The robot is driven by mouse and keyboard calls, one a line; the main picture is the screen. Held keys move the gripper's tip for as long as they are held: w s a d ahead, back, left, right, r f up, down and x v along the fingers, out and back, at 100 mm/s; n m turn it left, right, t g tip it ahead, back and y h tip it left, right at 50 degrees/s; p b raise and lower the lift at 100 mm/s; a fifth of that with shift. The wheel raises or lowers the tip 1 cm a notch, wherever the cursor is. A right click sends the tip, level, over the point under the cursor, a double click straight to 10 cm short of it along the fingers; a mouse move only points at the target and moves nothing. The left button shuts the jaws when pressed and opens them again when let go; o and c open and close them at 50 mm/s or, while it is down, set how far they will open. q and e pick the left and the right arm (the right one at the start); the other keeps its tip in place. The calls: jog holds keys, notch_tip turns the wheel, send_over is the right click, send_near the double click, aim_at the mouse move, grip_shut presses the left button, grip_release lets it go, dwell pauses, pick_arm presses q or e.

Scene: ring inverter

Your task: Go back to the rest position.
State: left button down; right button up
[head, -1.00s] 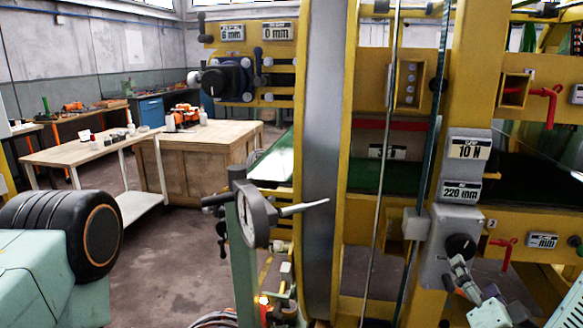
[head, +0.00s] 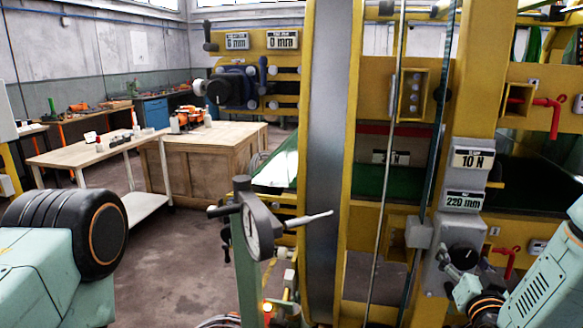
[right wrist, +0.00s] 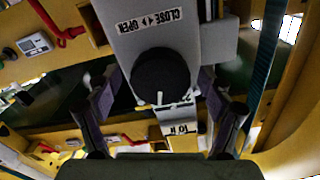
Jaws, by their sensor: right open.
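My right gripper (head: 452,262) is at the lower right of the head view, in front of the grey control box (head: 440,285) with a round black knob (head: 466,256). In the right wrist view its two fingers (right wrist: 160,102) are spread apart with nothing between them in their grip. The black knob (right wrist: 160,75) shows between and beyond them, on a grey plate marked CLOSE and OPEN. Whether a finger touches the knob cannot be told. My left gripper is not in view.
The yellow machine frame (head: 478,50) fills the right side, close to my right arm. A dial gauge (head: 255,228) on a green post stands in front of it. A wooden cabinet (head: 205,170) and a workbench (head: 85,155) stand behind left. Open floor lies between.

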jog(key=n+p, duration=0.1)
jog(key=n, duration=0.2)
jog(key=shift+w, duration=0.1)
jog(key=n+p, duration=0.1)
jog(key=n, duration=0.2)
jog(key=shift+n, duration=0.3)
jog(key=shift+s, duration=0.45)
jog(key=v, duration=0.6)
jog(key=shift+s+a, duration=0.15)
jog(key=shift+s, duration=0.25)
